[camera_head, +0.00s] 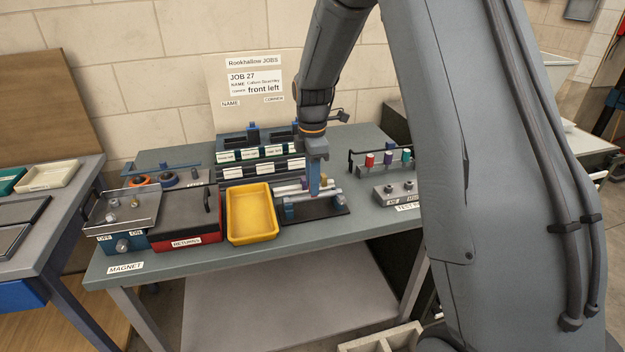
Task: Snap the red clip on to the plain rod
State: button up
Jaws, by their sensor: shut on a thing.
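My gripper (315,192) points straight down over the tube chassis (288,212), right of the yellow tray. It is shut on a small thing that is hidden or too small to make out. The silver rods (333,197) of the chassis run left to right at the fingertips. I cannot tell which is the plain rod, or whether the held thing touches one. Small tan and purple parts show beside the fingers. No red clip can be made out for certain; a small red piece (370,160) sits on the rack at the right.
A yellow tray (264,237) and a red RETURNS box (187,243) stand left of the chassis. A labelled rack (236,171) stands behind. A grey TEST block (388,195) is to the right. The bench's front strip (200,268) is clear.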

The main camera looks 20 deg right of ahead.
jog(key=shift+f, duration=0.95)
jog(key=o, duration=1.1)
jog(key=shift+c, duration=0.2)
notch_tip(320, 180, up, 7)
jog(key=b, duration=0.2)
jog(key=shift+r+b, duration=0.15)
jog(key=shift+b, duration=0.2)
jog(key=shift+s+r, duration=0.1)
jog(key=shift+r, duration=0.1)
jog(key=s+f+m, duration=0.2)
jog(key=s+m, duration=0.7)
jog(key=s, duration=0.3)
jog(key=s+f+m+t, duration=0.1)
jog(key=s+f+m, duration=0.2)
jog(key=s+m, duration=0.6)
jog(key=s, duration=0.3)
